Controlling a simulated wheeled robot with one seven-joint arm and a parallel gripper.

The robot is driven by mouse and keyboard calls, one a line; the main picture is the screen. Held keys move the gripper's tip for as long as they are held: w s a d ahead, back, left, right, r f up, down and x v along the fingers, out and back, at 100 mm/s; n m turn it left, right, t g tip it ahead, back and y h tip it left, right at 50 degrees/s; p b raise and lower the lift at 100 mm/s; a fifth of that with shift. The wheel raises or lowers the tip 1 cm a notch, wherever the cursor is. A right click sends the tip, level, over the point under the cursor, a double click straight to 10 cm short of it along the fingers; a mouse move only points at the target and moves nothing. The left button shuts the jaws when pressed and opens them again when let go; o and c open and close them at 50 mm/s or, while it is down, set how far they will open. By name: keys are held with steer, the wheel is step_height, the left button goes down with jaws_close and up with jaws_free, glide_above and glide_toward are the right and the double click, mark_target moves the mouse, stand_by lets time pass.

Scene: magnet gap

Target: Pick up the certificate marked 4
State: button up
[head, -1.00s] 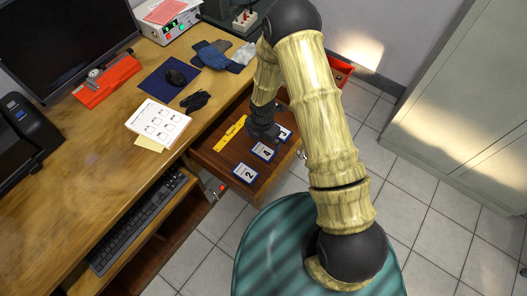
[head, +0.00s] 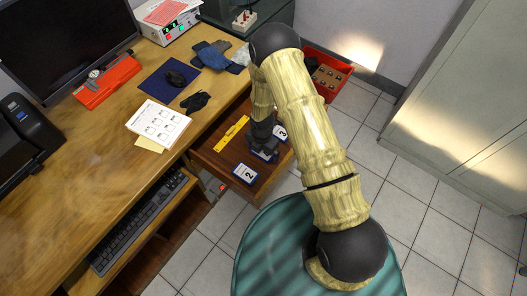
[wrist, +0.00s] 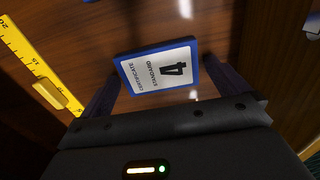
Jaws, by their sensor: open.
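The certificate marked 4 (wrist: 160,70) is a white card with a blue border, lying in the open wooden drawer. In the wrist view it lies between the two fingers of my gripper (wrist: 160,90), which is open. I cannot tell whether the fingers touch its edges. In the head view my gripper (head: 263,152) is low over the drawer and hides most of this certificate. The certificate marked 2 (head: 245,174) lies nearer the drawer's front left, and the certificate marked 3 (head: 280,132) lies on the far side of my gripper.
A yellow ruler (head: 232,133) lies in the drawer (head: 215,158) beside the certificates. The drawer's walls surround them. A red bin (head: 330,75) with small items stands on the floor behind. The desk (head: 80,180) holds papers, a mouse and gloves.

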mark_target(262, 153)
steer(key=shift+c, duration=0.2)
stand_by(0.3)
steer(key=c, duration=0.8)
steer(key=shift+r, duration=0.15)
steer(key=shift+c, duration=0.2)
step_height(262, 153, up, 10)
